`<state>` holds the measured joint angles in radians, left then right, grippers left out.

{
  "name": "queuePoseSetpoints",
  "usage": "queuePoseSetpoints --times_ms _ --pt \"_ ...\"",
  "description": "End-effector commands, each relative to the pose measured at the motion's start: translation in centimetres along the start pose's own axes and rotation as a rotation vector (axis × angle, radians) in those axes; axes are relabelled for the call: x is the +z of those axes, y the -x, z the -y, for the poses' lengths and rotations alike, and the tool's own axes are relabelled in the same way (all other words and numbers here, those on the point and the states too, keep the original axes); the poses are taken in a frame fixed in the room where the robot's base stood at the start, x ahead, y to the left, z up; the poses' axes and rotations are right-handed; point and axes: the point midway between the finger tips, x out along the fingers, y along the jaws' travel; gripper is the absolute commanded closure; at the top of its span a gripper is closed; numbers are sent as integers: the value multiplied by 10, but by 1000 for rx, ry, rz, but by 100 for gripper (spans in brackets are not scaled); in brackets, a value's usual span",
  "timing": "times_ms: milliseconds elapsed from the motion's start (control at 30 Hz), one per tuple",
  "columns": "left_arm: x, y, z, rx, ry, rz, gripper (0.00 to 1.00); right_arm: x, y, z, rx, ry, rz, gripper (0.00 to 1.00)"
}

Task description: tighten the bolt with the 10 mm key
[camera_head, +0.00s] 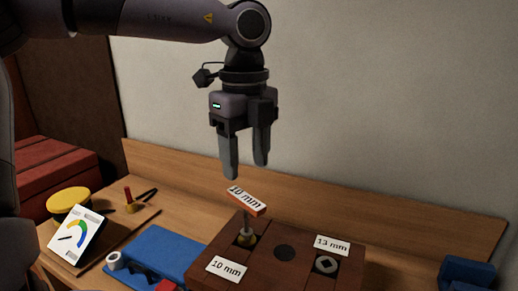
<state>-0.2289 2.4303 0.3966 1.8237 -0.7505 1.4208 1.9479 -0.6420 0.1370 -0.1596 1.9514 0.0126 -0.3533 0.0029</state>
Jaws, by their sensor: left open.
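The 10 mm key (246,201) has an orange-and-white handle labelled "10 mm". It stands upright on the brass bolt (246,240) in the brown block (285,277), beside a "10 mm" label (227,267). Whether the key is fully seated cannot be told. My left gripper (246,171) is open and empty, fingers pointing down, above the key's handle and apart from it. My right gripper is not in view.
The block also holds a second fitting (326,265) by a "13 mm" label (332,245). A blue tray (160,246) lies at left. A dial card (78,234), a yellow round thing (68,199) and a blue object (467,271) stand around. A wall rises behind.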

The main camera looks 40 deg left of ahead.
Motion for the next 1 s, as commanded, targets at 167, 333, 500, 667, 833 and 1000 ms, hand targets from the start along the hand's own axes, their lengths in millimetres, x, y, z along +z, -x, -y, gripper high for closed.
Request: queuePoseSetpoints --times_ms 167,333,500,667,833,1000 --pt "0 -10 0 0 0 -1 45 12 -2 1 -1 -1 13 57" --pt "0 -27 0 0 0 -2 45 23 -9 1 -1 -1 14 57" --pt "0 -48 0 1 0 -2 45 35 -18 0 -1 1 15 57" --pt "0 -69 0 0 1 1 45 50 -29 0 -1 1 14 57" --pt "0 -85 0 -1 0 1 45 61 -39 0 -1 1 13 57" --pt "0 -90 0 -1 0 0 45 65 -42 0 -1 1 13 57"
